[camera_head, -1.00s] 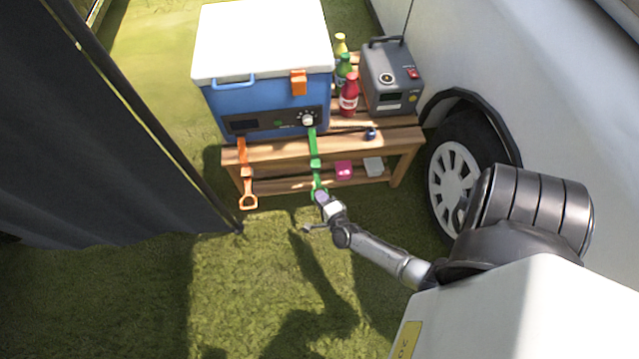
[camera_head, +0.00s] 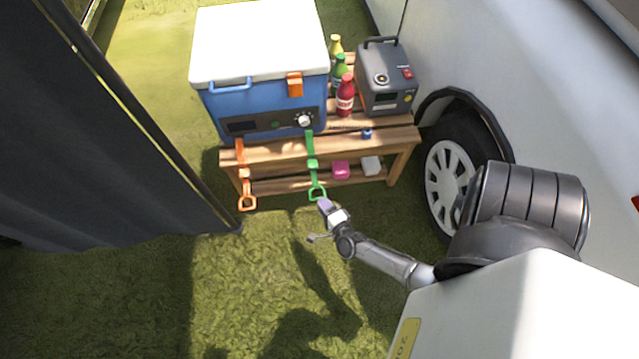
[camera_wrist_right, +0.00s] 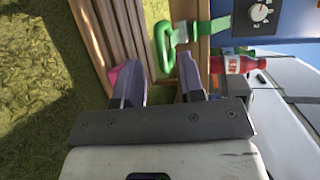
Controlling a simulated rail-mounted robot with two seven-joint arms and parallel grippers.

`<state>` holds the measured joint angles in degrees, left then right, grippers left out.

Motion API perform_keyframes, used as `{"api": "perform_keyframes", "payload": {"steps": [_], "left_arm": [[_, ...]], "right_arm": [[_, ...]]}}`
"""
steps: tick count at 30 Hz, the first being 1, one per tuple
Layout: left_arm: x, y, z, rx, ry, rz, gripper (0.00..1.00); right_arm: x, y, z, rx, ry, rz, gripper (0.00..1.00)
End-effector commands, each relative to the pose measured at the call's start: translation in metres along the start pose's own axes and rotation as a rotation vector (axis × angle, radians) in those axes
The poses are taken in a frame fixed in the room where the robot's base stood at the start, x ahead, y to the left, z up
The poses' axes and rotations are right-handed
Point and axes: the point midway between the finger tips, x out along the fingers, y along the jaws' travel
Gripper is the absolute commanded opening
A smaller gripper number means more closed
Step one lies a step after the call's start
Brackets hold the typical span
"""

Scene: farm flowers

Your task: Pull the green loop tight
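The green loop (camera_head: 317,193) hangs at the lower end of a green strap (camera_head: 311,150) on the front of the wooden bench, below the blue cooler. In the right wrist view the green loop (camera_wrist_right: 164,47) shows just beyond the fingertips, roughly in line with the gap between them. My right gripper (camera_head: 325,204) is just below and right of the loop. In the right wrist view its two purple-grey fingers (camera_wrist_right: 160,75) are apart with nothing held between them. The loop looks free of the fingers. My left gripper is not in view.
The blue cooler (camera_head: 262,105) stands on the wooden bench (camera_head: 270,150). An orange strap with a loop (camera_head: 246,202) hangs left of the green one. Bottles and a grey power box (camera_head: 388,80) stand right of the cooler. A van wheel (camera_head: 452,178) is at right. Grass in front is clear.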

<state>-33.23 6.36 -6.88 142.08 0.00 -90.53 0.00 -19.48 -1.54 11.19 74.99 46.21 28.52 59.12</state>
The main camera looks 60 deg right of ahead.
Motion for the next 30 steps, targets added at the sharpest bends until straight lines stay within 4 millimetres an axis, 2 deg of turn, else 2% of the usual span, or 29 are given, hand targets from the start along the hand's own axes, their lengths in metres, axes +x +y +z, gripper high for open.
{"api": "perform_keyframes", "payload": {"steps": [1, 6, 15, 21, 30], "left_arm": [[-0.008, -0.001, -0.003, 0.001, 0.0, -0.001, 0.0], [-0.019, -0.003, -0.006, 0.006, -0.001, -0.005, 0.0], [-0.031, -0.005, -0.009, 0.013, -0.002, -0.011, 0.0], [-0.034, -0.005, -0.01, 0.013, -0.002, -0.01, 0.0], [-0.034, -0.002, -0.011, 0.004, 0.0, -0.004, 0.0]], "right_arm": [[-0.013, -0.003, 0.0, 0.0, 0.0, 0.004, 0.36], [-0.047, -0.003, 0.0, -0.001, 0.0, 0.005, 0.36], [-0.09, 0.0, 0.001, -0.001, 0.0, 0.003, 0.36], [-0.101, 0.001, 0.001, 0.001, -0.001, 0.003, 0.36], [-0.103, 0.001, 0.001, 0.001, 0.0, 0.002, 0.36]]}}
